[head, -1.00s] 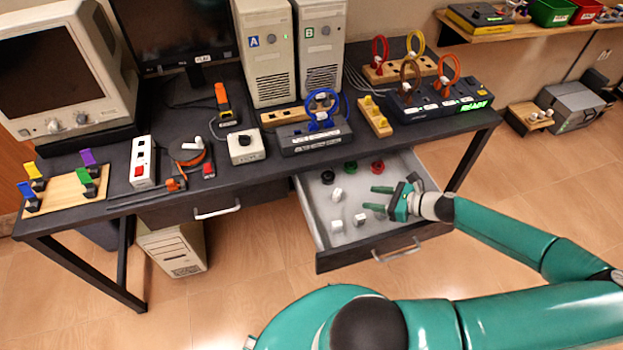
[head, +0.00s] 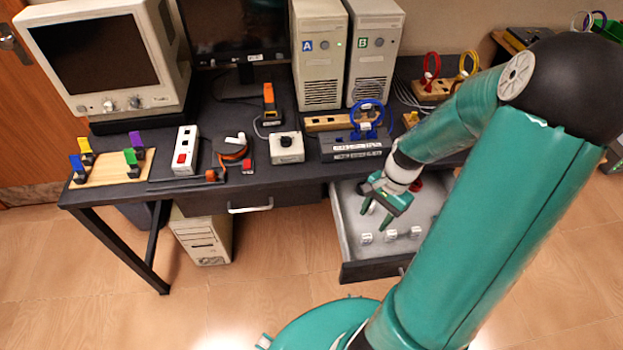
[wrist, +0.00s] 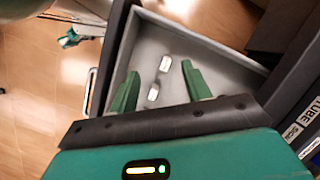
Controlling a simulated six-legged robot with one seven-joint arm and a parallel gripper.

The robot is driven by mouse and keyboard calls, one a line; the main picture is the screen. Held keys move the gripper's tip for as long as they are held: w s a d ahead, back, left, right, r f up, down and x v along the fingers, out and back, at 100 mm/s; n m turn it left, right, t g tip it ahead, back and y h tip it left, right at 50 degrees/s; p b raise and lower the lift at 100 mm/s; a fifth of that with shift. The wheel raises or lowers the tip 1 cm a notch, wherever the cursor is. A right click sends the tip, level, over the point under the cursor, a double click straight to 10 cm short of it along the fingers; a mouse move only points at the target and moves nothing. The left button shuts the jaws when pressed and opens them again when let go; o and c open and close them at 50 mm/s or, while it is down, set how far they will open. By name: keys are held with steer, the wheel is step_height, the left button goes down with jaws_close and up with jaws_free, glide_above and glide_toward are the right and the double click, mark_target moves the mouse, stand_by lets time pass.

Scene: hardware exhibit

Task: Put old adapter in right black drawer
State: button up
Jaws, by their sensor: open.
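The right black drawer (head: 372,270) is pulled open under the desk; its pale inside also shows in the wrist view (wrist: 215,65). Several small white adapter-like blocks lie in it, one of them at the front left (head: 366,238). I cannot tell which is the old adapter. My gripper (head: 376,215) points down over the drawer's left part, fingers apart and empty. In the wrist view, two white blocks (wrist: 165,63) (wrist: 153,92) lie below and between my open fingers (wrist: 160,72). My arm hides the drawer's right side.
The left drawer (head: 250,207) is shut. The desk (head: 310,185) above holds an orange cable reel (head: 232,150), a white power strip (head: 185,150), a white box with a black knob (head: 287,148) and a blue-ringed device (head: 355,143). A beige computer tower (head: 203,238) stands below.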

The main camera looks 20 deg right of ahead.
steer(key=w+a+r+n+t+h, duration=0.1)
steer(key=a+r+n+h, duration=0.1)
steer(key=a+r+n, duration=0.45)
steer(key=w+a+r+n+t+h, duration=0.1)
steer(key=a+r+n+h, duration=0.15)
steer(key=r, duration=0.75)
steer(key=s+a+r+n+t+y, duration=0.1)
steer(key=s+a+r+n+t, duration=0.3)
steer(key=a+r, duration=0.6)
steer(key=shift+s+a+r+n, duration=0.15)
steer(key=shift+s+r+n, duration=0.15)
steer(key=shift+s+n, duration=0.4)
